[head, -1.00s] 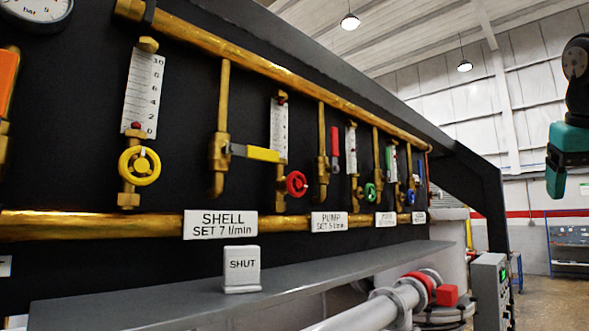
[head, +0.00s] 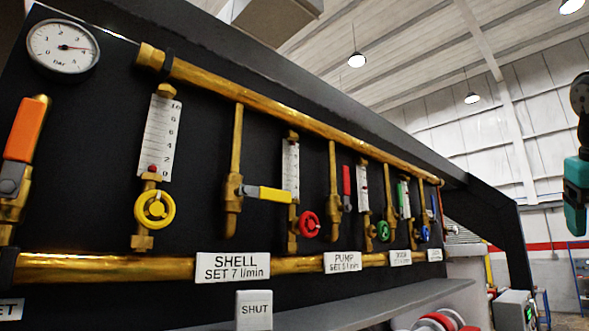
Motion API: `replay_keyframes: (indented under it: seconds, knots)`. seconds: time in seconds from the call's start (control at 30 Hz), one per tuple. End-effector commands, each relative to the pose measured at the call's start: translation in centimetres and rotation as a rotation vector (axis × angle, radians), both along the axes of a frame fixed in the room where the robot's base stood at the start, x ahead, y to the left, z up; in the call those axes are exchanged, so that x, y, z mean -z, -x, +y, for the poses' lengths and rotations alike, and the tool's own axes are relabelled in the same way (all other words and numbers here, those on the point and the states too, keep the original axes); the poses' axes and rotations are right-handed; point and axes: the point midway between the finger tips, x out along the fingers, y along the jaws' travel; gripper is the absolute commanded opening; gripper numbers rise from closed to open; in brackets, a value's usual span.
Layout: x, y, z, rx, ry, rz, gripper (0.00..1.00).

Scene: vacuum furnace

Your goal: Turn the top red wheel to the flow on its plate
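In the head view a red wheel (head: 308,224) sits on a brass valve on the dark panel, below a white-scaled flow tube (head: 290,168). The float in this tube is too small to read. The plate to the wheel's lower right (head: 342,262) reads PUMP and SET, with a number that looks like 5 l/min. A red lever (head: 347,188) stands upright right of the wheel. No other red wheel shows. A teal and black part of my arm is at the right edge, far from the wheel. My gripper's fingertips do not show.
A yellow wheel (head: 155,209) is to the left, above the SHELL plate (head: 232,266). A yellow lever (head: 268,194) points right. Green (head: 383,231) and blue (head: 424,234) wheels are farther right. A SHUT sign (head: 254,310) stands by the grey ledge (head: 370,310). A pressure gauge (head: 63,47) is top left.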

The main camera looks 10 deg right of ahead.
Motion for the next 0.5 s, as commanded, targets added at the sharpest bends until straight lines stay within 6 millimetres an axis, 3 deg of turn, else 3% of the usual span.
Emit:
replay_keyframes:
  seconds: [0.17, 0.27, 0.37, 0.5]
  knots:
    - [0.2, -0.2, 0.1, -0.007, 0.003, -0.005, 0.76]
    - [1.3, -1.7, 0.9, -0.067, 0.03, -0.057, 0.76]
    - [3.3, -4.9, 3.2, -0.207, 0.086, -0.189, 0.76]
    - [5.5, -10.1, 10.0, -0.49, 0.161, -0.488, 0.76]
